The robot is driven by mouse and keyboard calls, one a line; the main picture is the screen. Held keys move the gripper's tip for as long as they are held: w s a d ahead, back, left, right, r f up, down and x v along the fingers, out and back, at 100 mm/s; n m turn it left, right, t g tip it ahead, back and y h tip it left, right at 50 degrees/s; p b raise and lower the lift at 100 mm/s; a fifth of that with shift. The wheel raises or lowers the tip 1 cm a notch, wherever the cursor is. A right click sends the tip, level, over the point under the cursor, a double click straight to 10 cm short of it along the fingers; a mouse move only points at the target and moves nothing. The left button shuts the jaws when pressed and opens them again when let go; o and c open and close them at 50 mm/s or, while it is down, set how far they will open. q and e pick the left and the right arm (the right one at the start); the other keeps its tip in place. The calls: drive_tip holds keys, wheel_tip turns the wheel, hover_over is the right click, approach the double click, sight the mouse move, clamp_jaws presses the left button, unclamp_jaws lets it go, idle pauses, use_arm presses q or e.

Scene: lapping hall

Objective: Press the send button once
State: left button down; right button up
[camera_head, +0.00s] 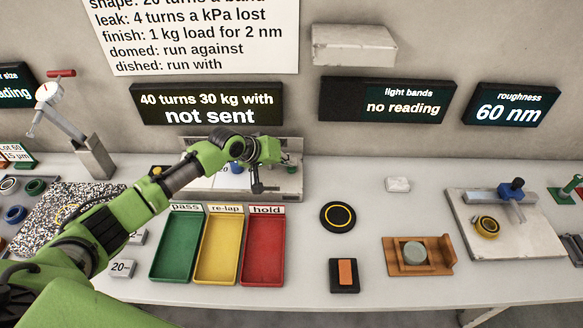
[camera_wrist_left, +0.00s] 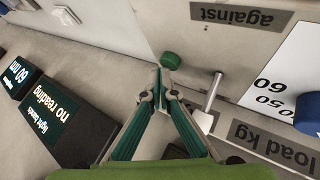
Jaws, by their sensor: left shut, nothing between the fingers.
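A green button (camera_wrist_left: 172,60) sits on the grey control panel (camera_wrist_left: 225,67), just beyond my left fingertips in the left wrist view. I read no "send" label on it. My left gripper (camera_wrist_left: 160,78) is shut and empty, its fingertips close to the button; I cannot tell whether they touch it. In the head view the left gripper (camera_head: 258,187) is over the panel (camera_head: 288,188), and my arm hides part of the panel. The display (camera_head: 207,104) above reads "40 turns 30 kg with not sent". My right gripper is not in view.
A lever (camera_wrist_left: 211,97) and a blue knob (camera_wrist_left: 309,112) stand on the panel. Green, yellow and red trays (camera_head: 263,284) lie in front of it. Other displays (camera_head: 388,101) hang on the wall.

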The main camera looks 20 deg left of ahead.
sight(289, 169)
use_arm(q)
drive_tip(key=shift+f, duration=0.55)
idle(0.5)
drive_tip(key=shift+r+p, duration=0.85)
drive_tip(key=shift+r, duration=0.15)
wheel_tip(289, 169, up, 5)
drive_tip(key=p, duration=0.5)
idle(0.6)
